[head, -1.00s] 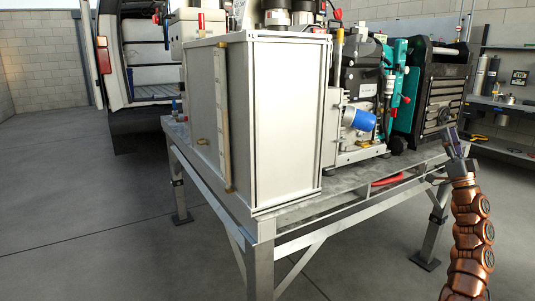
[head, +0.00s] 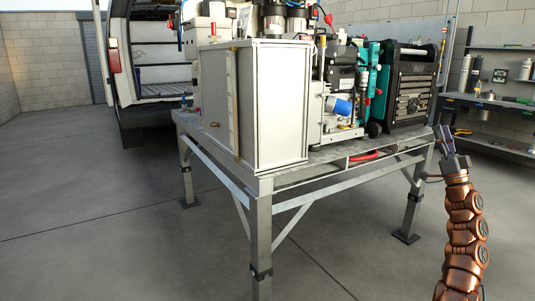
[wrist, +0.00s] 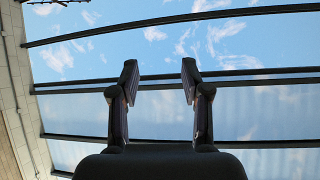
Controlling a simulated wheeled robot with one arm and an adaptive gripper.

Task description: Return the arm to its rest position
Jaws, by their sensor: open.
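My copper-coloured arm (head: 462,225) rises at the right edge of the head view, bent upright. My gripper (head: 443,136) is at its top, fingers pointing up, in front of the right end of the metal table. In the wrist view my gripper (wrist: 160,85) has its two fingers wide apart, with nothing between them.
A metal table (head: 285,180) carries a large grey-white box (head: 280,105), a machine with a blue cylinder (head: 340,107) and a black case (head: 408,90). A shelf bench (head: 500,105) stands at the right. An open van (head: 150,60) is behind. The floor in front is clear.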

